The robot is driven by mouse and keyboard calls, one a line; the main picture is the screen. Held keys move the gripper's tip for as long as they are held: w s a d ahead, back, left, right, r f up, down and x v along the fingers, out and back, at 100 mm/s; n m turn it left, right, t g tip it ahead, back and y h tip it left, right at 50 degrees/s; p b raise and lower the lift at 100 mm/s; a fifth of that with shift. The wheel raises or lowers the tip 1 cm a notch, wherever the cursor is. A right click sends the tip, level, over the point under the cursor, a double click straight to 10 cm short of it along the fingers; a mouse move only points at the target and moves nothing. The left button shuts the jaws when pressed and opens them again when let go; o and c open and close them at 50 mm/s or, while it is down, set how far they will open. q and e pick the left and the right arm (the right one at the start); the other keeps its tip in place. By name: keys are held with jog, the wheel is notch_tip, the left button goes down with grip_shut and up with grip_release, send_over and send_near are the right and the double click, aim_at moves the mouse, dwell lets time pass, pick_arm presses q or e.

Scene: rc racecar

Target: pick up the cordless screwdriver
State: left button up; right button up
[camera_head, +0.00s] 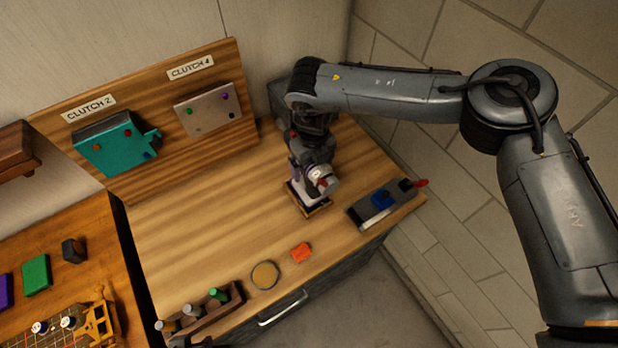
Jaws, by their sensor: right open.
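A white and purple tool, which looks like the cordless screwdriver (297,191), is on a small wooden stand (318,210) towards the right of the wooden worktop. My right gripper (313,178) is right at the tool, reaching down from above. It is open. The gripper and wrist cover much of the tool, and I cannot tell whether the fingers touch it. My left gripper is not in view.
A grey tray (360,216) with a blue part lies right of the stand. An orange part (301,252), a round disc (265,275) and a bottle rack (207,316) line the front edge. A board with clutch parts (160,98) stands behind. The worktop's middle is clear.

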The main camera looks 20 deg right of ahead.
jog(key=shift+f, duration=0.3)
dwell(0.8)
jog(key=shift+c, duration=0.2)
jog(key=shift+r, duration=0.1)
jog(key=c, duration=1.5)
